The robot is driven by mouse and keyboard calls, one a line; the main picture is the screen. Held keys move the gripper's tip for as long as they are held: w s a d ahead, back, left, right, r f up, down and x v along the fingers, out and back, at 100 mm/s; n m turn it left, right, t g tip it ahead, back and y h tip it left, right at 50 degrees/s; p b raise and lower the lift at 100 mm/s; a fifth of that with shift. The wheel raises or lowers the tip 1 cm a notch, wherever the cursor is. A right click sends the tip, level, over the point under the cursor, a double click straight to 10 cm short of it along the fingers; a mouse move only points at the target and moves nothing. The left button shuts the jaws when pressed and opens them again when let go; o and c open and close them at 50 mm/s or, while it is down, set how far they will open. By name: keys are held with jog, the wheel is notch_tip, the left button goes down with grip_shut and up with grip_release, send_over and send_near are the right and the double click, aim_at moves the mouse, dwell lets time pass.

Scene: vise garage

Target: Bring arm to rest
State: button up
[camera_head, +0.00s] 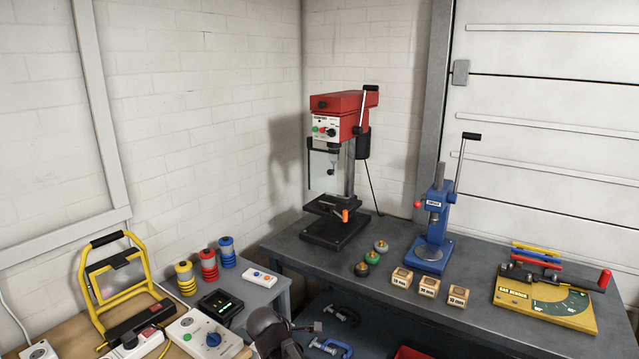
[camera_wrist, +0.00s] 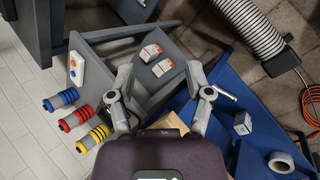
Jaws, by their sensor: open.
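My gripper (camera_wrist: 162,88) shows in the wrist view, with its two grey fingers spread wide apart. It is open and I see nothing held between the fingers. Beyond them lie a grey surface and white boxes with orange markings (camera_wrist: 152,52). Farther left are red, blue and yellow ringed cylinders, the red one (camera_wrist: 78,118) in the middle. In the head view, a dark grey form (camera_head: 272,335) is cut off at the bottom edge; I cannot tell whether it is a vise or part of my arm.
A grey bench (camera_head: 470,318) carries a red drill press (camera_head: 335,118), a blue press (camera_head: 434,215) and a yellow bending tool (camera_head: 545,300). A yellow work lamp (camera_head: 85,300) stands at left. In the wrist view, a ribbed hose (camera_wrist: 250,25) and a tape roll (camera_wrist: 281,162) are at right.

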jog(key=s+d+m+g+y, duration=0.1)
jog(key=s+d+m+g, duration=0.1)
jog(key=s+d+m, duration=0.2)
jog(key=s+d+f+m+g+y+p, duration=0.1)
jog(key=s+d+m+g, duration=0.1)
jog(key=d+m, duration=0.6)
jog(key=s+d+m+g+y+p, duration=0.1)
jog(key=s+d+m, duration=0.4)
jog(key=d, duration=0.7)
jog(key=shift+s+d+f+m+g, duration=0.2)
jog(key=shift+s+m+g, duration=0.15)
jog(key=shift+m+g, duration=0.45)
jog(key=shift+c, duration=0.6)
jog(key=shift+a, duration=0.1)
